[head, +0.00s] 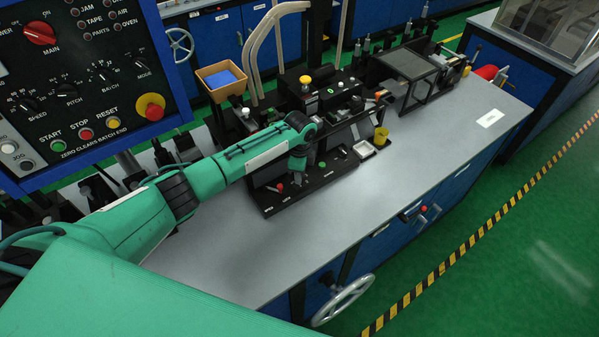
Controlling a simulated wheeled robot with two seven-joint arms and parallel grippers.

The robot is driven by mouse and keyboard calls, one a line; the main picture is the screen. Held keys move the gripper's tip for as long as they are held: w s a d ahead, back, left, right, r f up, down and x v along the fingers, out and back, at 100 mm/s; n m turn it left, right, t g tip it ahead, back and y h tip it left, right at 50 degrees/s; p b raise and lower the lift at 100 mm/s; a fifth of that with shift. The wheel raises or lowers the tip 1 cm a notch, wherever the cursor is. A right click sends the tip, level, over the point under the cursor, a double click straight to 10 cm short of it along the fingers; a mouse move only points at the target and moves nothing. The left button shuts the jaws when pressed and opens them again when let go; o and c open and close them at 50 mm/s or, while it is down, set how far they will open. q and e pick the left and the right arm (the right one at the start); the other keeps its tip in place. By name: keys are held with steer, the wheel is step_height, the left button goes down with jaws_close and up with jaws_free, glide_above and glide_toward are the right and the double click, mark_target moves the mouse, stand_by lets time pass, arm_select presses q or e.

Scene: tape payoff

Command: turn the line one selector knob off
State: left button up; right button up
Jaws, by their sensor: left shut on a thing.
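My left arm comes in from the left and reaches over the black machine on the grey bench (235,250). My left gripper (376,101) is small and dark against the machine. It is shut on a small part there, which seems to be the selector knob, but the jaws and wrist hide most of it. I cannot read the knob's label or which way it points. My right gripper is not in view.
A control panel (70,85) with knobs and buttons fills the upper left. A tray with blue contents (221,81), a yellow cup (381,137) and a clear-sided box (408,68) stand around the machine. A handwheel (343,300) juts from the bench front. The bench's near side is clear.

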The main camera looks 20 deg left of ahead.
arm_select(q)
steer(key=shift+w+r, duration=0.1)
steer(key=o, duration=1)
steer(key=shift+c, duration=0.2)
step_height(320, 180, up, 14)
steer(key=b, duration=0.4)
steer(key=shift+f, duration=0.2)
